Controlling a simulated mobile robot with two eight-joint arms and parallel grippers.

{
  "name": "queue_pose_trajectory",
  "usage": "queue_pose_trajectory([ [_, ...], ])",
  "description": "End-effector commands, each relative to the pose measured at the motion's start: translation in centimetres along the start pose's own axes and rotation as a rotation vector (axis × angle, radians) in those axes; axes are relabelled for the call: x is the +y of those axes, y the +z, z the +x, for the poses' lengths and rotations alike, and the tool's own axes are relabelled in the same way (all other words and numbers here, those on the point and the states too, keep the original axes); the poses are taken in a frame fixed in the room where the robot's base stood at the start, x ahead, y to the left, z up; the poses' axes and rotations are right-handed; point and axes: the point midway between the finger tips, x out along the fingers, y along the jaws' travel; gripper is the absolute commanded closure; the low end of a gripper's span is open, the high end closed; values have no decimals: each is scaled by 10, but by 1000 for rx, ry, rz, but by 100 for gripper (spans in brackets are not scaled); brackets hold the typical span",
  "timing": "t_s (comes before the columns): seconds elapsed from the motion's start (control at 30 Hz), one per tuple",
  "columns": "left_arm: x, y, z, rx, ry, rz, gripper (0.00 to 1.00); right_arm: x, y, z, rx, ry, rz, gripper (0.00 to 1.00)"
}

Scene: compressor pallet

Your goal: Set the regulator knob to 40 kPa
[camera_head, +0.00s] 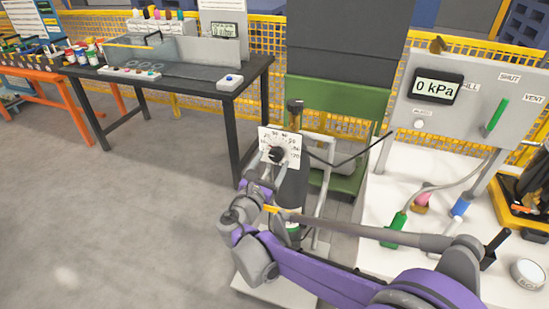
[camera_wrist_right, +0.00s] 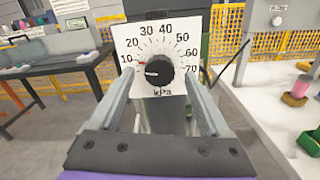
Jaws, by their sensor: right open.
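The regulator knob (camera_wrist_right: 159,70) is a black round knob on a white square dial plate (camera_wrist_right: 135,38) marked in kPa. Its white pointer line faces left, toward the low end of the scale near 10, and a small red mark sits beside it. In the head view, the knob (camera_head: 276,155) and dial plate (camera_head: 291,140) stand upright in front of my right gripper. My right gripper (camera_wrist_right: 159,78) is open, with one finger on each side of the knob in the wrist view; I cannot tell any contact. It also shows in the head view (camera_head: 271,174). My left gripper is not in view.
A panel (camera_head: 462,85) at the right has a display (camera_head: 437,87) reading 0 kPa and a green handle (camera_head: 497,115). A black table (camera_head: 190,84) is at the back left. The floor at the left is clear.

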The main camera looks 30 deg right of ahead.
Motion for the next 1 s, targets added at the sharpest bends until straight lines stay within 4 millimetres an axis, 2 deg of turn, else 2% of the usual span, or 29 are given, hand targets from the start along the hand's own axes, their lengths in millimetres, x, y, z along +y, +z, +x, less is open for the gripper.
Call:
queue_pose_trajectory([
  [0.1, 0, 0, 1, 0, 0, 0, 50, -1, 0, 17, -1, -2, 0, 19],
  [0.2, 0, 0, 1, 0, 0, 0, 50, 0, 0, 25, 0, -2, 1, 19],
  [0.57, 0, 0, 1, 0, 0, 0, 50, 0, 0, 29, 1, 0, 2, 21],
  [1.0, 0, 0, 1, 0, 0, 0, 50, 0, 0, 28, 1, 0, 2, 100],
])
